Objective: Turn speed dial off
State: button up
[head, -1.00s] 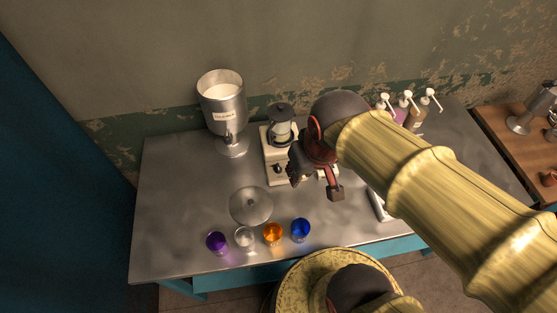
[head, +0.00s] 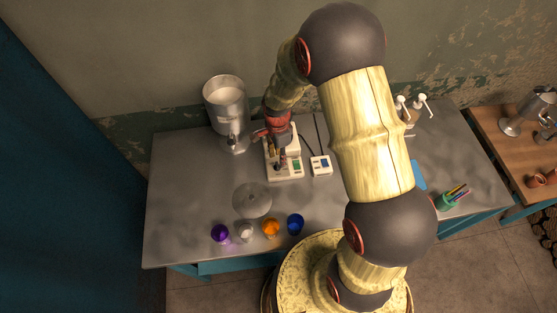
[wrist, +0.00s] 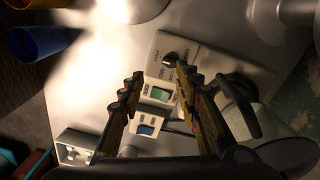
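A cream stirrer base (head: 286,174) stands on the metal table, below my gripper (head: 275,152) in the head view. In the wrist view, the front panel of the stirrer base (wrist: 200,60) carries a small dark round dial (wrist: 170,59) with lettering around it. A green switch (wrist: 160,97) sits beside the dial on the same panel. My gripper (wrist: 160,74) is open, with its two fingers apart and nothing between them. The right fingertip is close to the dial and partly overlaps it in view; I cannot tell whether they touch.
A small box with a blue switch (head: 320,165) stands right of the base. A metal milk dispenser (head: 226,105) stands behind left. A round disc (head: 252,200) and several cups, including a blue cup (head: 295,223), are in front. A pen holder (head: 449,201) is at the right.

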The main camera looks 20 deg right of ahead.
aim_at(277, 165)
jog(key=shift+w+r+m, duration=0.15)
jog(key=shift+w+m, duration=0.5)
jog(key=shift+m, duration=0.25)
jog(key=shift+w+m+t, duration=0.15)
jog(key=shift+m+t, duration=0.15)
jog(key=shift+m, duration=0.5)
notch_tip(277, 165, down, 8)
jog(key=shift+r, duration=0.15)
jog(key=shift+c, duration=1.1)
grip_shut()
